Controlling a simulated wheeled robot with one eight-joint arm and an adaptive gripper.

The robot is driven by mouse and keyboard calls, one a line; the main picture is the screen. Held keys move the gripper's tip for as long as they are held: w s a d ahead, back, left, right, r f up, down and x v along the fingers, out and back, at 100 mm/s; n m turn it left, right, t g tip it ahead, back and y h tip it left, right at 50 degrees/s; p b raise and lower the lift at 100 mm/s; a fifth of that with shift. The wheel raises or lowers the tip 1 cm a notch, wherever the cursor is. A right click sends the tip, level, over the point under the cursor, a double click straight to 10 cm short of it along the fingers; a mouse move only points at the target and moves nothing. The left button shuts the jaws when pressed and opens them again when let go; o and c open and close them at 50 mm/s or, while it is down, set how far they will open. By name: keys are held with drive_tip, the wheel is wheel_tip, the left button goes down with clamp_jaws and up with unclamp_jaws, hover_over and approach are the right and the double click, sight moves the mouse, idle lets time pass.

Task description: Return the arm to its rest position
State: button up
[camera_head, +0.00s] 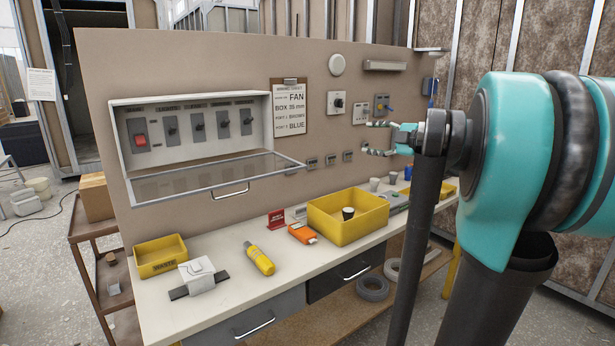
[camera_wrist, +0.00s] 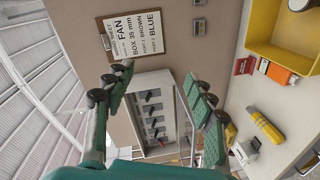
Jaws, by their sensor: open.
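My arm comes in from the right in the head view, with a large teal joint and a dark link in front of the board. My gripper (camera_head: 378,138) is raised above the workbench (camera_head: 225,305), in front of the board (camera_head: 225,65). Its two teal fingers are spread apart with nothing between them. In the wrist view my gripper (camera_wrist: 157,88) is also open and empty. Behind its fingers are the switch panel (camera_wrist: 152,80) and, nearby, the clipboard (camera_wrist: 107,42). My arm hides part of the bench's right end.
The switch panel (camera_head: 127,165) has its clear cover (camera_head: 215,178) swung out over the bench. A yellow bin (camera_head: 350,222), a smaller yellow bin (camera_head: 160,268), a yellow tool (camera_head: 258,258) and an orange device (camera_head: 302,233) are on the bench. A rusty cart (camera_head: 92,238) stands left.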

drive_tip(key=s+a+f+m+g+h, duration=0.1)
drive_tip(key=s+a+f+m+g, duration=0.2)
drive_tip(key=f, duration=0.5)
drive_tip(key=s+a+f+m+g+h, duration=0.1)
drive_tip(key=s+a+f+m, duration=0.15)
drive_tip(key=s+f, duration=0.35)
drive_tip(key=s+a+f+m+g+h, duration=0.15)
drive_tip(key=s+f+m, duration=0.25)
drive_tip(key=f, duration=0.5)
drive_tip(key=s+d+f+m+g+h, duration=0.1)
drive_tip(key=s+d+f+m+h, duration=0.2)
drive_tip(key=s+f+m, duration=0.3)
drive_tip(key=s+d+f+m+g+h, duration=0.2)
drive_tip(key=s+f+m, duration=0.4)
drive_tip(key=s+f, duration=0.5)
drive_tip(key=shift+d+f+h, duration=0.75)
drive_tip(key=shift+f+h, duration=0.05)
drive_tip(key=shift+h, duration=0.15)
drive_tip(key=shift+s, duration=0.1)
